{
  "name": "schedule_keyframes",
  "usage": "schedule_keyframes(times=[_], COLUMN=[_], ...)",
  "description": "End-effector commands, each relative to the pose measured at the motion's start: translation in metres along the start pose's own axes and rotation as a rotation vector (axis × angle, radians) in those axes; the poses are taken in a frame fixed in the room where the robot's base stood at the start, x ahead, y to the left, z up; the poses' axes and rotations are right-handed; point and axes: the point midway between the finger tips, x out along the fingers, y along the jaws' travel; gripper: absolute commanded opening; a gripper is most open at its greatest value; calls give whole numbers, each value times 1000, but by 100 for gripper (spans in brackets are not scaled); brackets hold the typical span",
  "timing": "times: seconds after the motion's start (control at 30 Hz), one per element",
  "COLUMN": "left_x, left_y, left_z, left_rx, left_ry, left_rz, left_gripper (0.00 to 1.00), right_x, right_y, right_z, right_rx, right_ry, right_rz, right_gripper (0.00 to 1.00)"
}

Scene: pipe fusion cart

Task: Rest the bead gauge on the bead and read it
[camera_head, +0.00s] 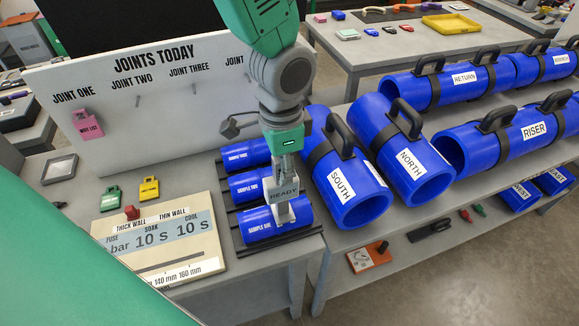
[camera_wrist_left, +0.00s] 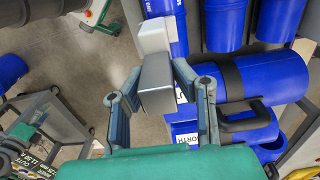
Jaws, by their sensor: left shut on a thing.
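My left gripper (camera_head: 283,172) points down over the front end of the bench and is shut on a grey block marked READY, which I take to be the bead gauge (camera_head: 284,192). The gauge has a white foot at its lower end, over the right part of the blue pipe marked SAMPLE ONE (camera_head: 262,229). I cannot tell whether the foot touches the pipe. The bead itself is not clear to see. In the left wrist view the grey and white gauge (camera_wrist_left: 157,86) sits between the two fingers. My right gripper is not in view.
Pipes marked SAMPLE TWO (camera_head: 245,187) and SAMPLE THREE (camera_head: 236,156) lie behind. A settings board (camera_head: 150,240) is on the left, below the JOINTS TODAY board (camera_head: 140,105).

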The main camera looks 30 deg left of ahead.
Motion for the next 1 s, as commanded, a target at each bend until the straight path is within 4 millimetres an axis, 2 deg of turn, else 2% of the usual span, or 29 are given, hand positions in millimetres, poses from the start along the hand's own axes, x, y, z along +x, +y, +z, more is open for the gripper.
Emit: schedule_keyframes(times=[0.47, 1.0], left_x=[-1, 0], left_y=[6, 2], left_z=[-5, -1], left_rx=[2, 0], left_ry=[-6, -1], left_rz=[-6, -1], left_gripper=[0, 0], right_x=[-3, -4], right_y=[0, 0], right_z=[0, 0], right_rx=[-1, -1], right_ry=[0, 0], right_rz=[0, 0], right_gripper=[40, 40])
